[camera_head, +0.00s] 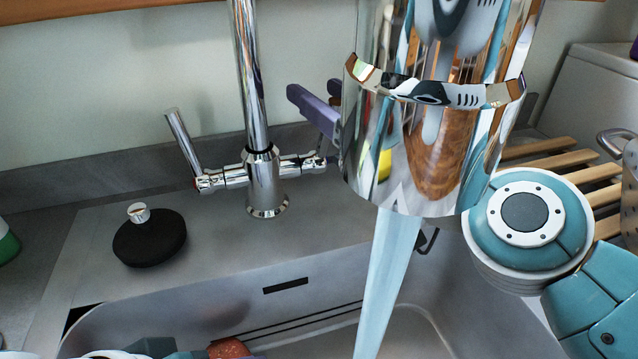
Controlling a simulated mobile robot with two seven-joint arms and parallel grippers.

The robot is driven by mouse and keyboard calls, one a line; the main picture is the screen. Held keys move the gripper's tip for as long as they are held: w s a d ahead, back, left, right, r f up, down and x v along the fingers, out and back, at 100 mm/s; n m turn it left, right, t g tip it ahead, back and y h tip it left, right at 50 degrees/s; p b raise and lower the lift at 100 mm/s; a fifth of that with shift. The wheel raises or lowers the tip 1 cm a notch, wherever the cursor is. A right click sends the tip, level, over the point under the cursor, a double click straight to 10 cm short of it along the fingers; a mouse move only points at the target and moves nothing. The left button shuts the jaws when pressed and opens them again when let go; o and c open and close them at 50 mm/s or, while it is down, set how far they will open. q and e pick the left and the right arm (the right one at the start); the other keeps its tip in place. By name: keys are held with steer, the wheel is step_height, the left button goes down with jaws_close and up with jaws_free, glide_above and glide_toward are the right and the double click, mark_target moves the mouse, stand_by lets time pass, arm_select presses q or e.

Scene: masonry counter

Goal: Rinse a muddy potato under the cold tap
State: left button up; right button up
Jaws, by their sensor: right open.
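The chrome tap (263,180) stands behind the sink, with one lever (184,148) on its left. Its right-hand branch (303,164) ends by the purple fingers of my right gripper (314,98), which is open; the spout hides the rest of it. A large mirror-like spout (385,155) hangs close to the camera. A pale blue stream of water (388,275) falls from it into the sink. A reddish-brown lump (230,348), probably the potato, shows at the bottom edge beside parts of my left gripper (222,355). The frame cuts off both, so the grip is unclear.
The grey sink (240,305) fills the lower middle. A black plug with a chrome knob (150,240) sits on its back-left ledge. A wooden slatted rack (545,148) is at the right, partly behind my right arm. A perforated metal container (630,185) stands at the right edge.

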steer(key=shift+w+a, duration=0.35)
steer(key=shift+w, duration=0.2)
jaws_close()
stand_by(1.1)
